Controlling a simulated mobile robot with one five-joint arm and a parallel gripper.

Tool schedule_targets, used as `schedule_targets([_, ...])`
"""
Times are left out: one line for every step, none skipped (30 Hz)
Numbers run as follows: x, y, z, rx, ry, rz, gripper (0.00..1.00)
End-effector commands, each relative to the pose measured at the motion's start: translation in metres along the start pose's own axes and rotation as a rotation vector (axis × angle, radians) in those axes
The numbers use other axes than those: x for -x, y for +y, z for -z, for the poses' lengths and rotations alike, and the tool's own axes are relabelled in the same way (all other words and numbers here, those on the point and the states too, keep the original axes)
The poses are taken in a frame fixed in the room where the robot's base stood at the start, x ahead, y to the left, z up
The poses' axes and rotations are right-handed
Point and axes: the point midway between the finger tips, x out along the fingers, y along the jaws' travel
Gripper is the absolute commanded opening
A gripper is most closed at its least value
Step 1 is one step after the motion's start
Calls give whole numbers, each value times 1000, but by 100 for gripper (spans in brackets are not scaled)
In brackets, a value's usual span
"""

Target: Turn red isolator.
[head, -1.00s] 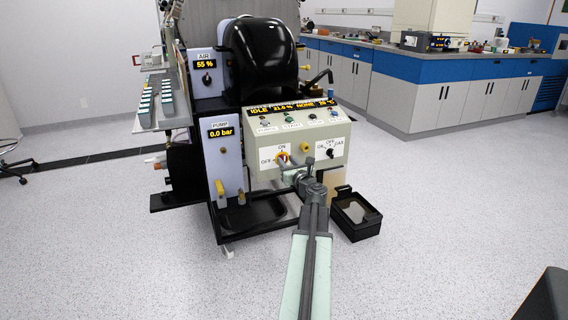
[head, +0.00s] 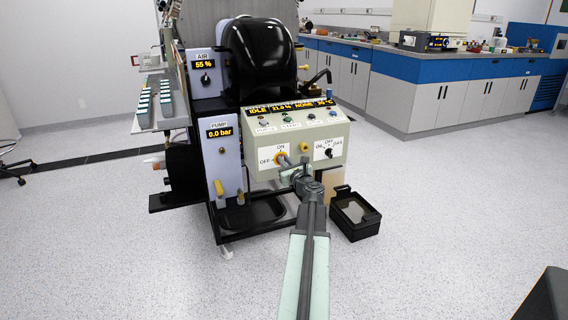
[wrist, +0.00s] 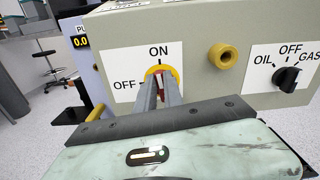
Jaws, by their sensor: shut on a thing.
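The red isolator (wrist: 158,72) is a small red handle on a round yellow plate, on the front of the cream control box (head: 310,146). ON is printed above it and OFF to its left. In the wrist view, my gripper (wrist: 158,84) reaches in from below with its two fingers closed on the red handle. The fingers cover most of the handle, so its exact angle is hard to tell. In the head view, my gripper (head: 285,162) is at the yellow plate, and the red is mostly hidden.
A black OIL/OFF/GAS selector (wrist: 287,79) is on the same panel to the right, with a yellow round fitting (wrist: 222,56) between. The box's display (head: 290,107) reads IDLE. A black tray (head: 355,214) stands on the floor at right. Open floor lies in front.

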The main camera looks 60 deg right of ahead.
Motion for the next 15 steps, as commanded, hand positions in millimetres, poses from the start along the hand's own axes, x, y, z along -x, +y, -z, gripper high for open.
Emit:
schedule_targets([-2, 3, -1, 30, -1, -6, 0])
schedule_targets([-2, 4, -1, 54, -2, -6, 0])
schedule_targets([-2, 4, 0, 88, -2, -6, 0])
schedule_targets([-2, 4, 0, 114, -2, -6, 0])
schedule_targets([-2, 5, 0, 141, -2, -6, 0])
schedule_targets([-2, 5, 0, 179, -2, -6, 0])
schedule_targets([-2, 6, 0, 207, -2, -6, 0])
schedule_targets([-2, 6, 0, 236, -2, -6, 0])
schedule_targets([-2, 7, 0, 275, -2, -6, 0])
schedule_targets([-2, 7, 0, 303, -2, -6, 0])
schedule_targets([-2, 7, 0, 332, -2, -6, 0])
schedule_targets([-2, 8, 0, 370, -2, -6, 0])
schedule_targets([-2, 8, 1, 399, -2, -6, 0])
schedule_targets([-2, 8, 1, 427, -2, -6, 0])
schedule_targets([-2, 9, 1, 465, -3, -5, 0])
